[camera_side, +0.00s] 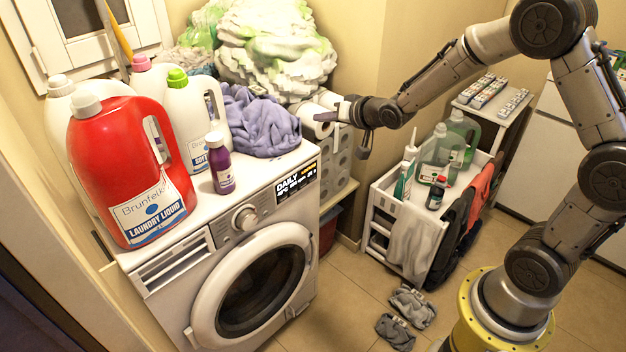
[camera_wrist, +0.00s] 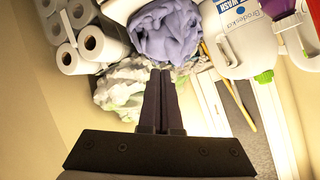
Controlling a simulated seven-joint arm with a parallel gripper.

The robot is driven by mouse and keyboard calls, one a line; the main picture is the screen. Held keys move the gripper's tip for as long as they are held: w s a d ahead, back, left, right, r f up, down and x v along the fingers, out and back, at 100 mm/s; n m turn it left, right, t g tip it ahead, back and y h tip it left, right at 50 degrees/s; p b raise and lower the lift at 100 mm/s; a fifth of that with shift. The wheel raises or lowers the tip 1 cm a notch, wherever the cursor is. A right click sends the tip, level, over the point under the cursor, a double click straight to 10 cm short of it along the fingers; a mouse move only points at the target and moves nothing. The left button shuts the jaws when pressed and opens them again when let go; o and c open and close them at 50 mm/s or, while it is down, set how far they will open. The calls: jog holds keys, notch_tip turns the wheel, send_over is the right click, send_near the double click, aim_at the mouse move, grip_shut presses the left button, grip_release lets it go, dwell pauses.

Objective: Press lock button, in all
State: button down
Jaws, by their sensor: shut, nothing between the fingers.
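The white washing machine (camera_side: 228,285) stands at the left in the side view, its round door shut. Its front panel has a knob (camera_side: 246,217) and a lit display (camera_side: 296,181) reading DAILY. The lock button cannot be made out at this size. My gripper (camera_side: 325,116) is up and to the right of the machine's top, near the toilet rolls, apart from the panel. In the wrist view my gripper (camera_wrist: 161,75) is shut and empty, its fingers together. The panel is not seen in the wrist view.
On the machine stand a red detergent jug (camera_side: 128,165), white bottles, a purple bottle (camera_side: 220,165) and a purple cloth (camera_side: 258,122). Toilet rolls (camera_side: 338,165) are stacked behind its right side. A white cart (camera_side: 400,200) with bottles stands to the right. Floor in front has grey socks.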

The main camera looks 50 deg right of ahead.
notch_tip(320, 180, down, 12)
jog(key=d+g, duration=0.1)
jog(key=d, duration=0.1)
jog(key=m+g, duration=0.2)
jog(key=g, duration=0.1)
send_near(313, 179)
jog(key=s+f, duration=0.6)
jog(key=shift+s+d+f, duration=0.1)
jog(key=shift+s+d, duration=0.05)
jog(key=shift+d, duration=0.25)
jog(key=w, duration=0.9)
dwell(1.0)
jog(key=shift+w, duration=0.35)
